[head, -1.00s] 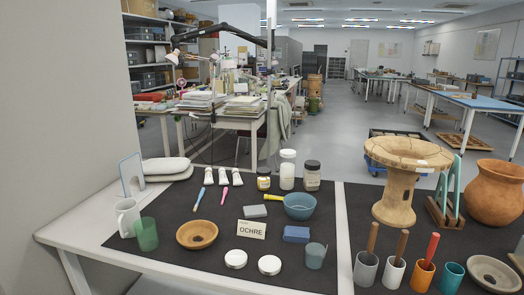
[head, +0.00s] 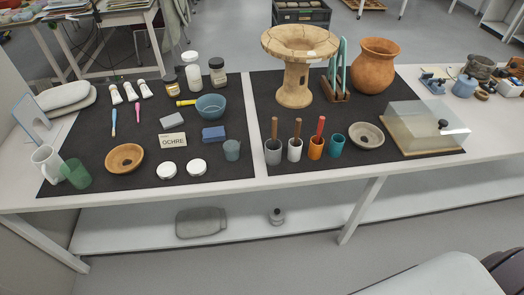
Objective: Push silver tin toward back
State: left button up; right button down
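Two small flat round pale tins lie side by side near the front of the left dark mat: the left tin (head: 167,169) and the right tin (head: 196,166). Both look white to silvery from above, and I cannot tell which one is the silver tin. An OCHRE label card (head: 172,141) stands just behind them. A blue block (head: 213,134) is behind and right of the right tin. Neither of my grippers shows in the head view, and nothing is touching the tins.
A wooden bowl (head: 124,158) lies left of the tins and a grey-blue cup (head: 232,150) right. A grey block (head: 173,120) and blue bowl (head: 210,106) are farther back. Several cups with tools, a clay pot (head: 375,66) and a clear case (head: 425,125) occupy the right mat.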

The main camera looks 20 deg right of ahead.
aim_at(273, 223)
jog(key=z, duration=0.7)
